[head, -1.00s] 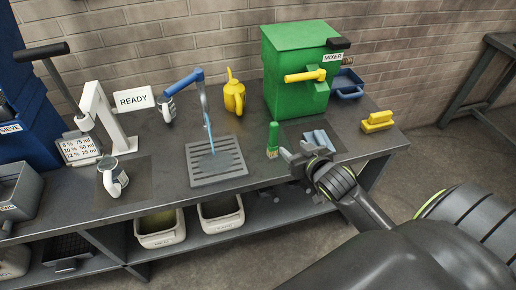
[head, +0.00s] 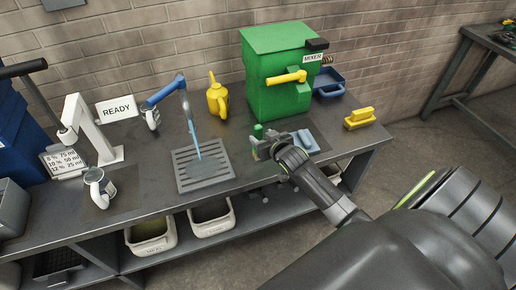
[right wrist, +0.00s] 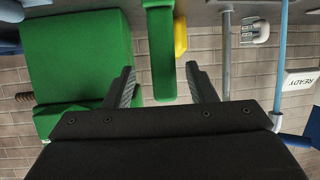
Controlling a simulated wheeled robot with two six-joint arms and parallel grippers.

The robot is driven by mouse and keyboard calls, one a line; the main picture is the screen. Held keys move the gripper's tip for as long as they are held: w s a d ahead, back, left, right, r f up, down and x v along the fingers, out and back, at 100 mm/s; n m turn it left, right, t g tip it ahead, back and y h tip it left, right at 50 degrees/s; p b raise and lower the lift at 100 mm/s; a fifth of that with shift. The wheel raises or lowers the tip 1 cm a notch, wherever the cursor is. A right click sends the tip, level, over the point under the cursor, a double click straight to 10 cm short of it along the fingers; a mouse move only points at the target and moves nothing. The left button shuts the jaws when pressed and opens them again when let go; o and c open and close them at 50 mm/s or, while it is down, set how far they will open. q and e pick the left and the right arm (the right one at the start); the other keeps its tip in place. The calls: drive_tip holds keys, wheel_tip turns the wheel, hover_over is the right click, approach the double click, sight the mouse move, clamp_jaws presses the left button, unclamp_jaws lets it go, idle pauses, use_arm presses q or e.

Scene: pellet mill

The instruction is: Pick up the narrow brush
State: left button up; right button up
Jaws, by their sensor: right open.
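The narrow brush with a green handle (head: 257,130) stands upright on the workbench in front of the green mixer. In the head view its lower part is hidden behind my right gripper (head: 263,146). In the right wrist view, which is upside down, the green handle (right wrist: 160,50) shows between the two spread fingers of my right gripper (right wrist: 161,80), with a gap on each side. The right gripper is open and holds nothing. My left gripper is not in view.
The green mixer (head: 274,85) stands close behind the brush. A yellow oil can (head: 217,97) stands left of it, by a grated drain (head: 203,168) and blue tap. A blue cloth (head: 306,141) and yellow brush (head: 359,117) lie to the right.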

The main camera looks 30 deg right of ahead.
drive_tip(key=shift+p+x, duration=0.65)
drive_tip(key=shift+x, duration=1.95)
drive_tip(key=shift+a, duration=0.2)
clamp_jaws()
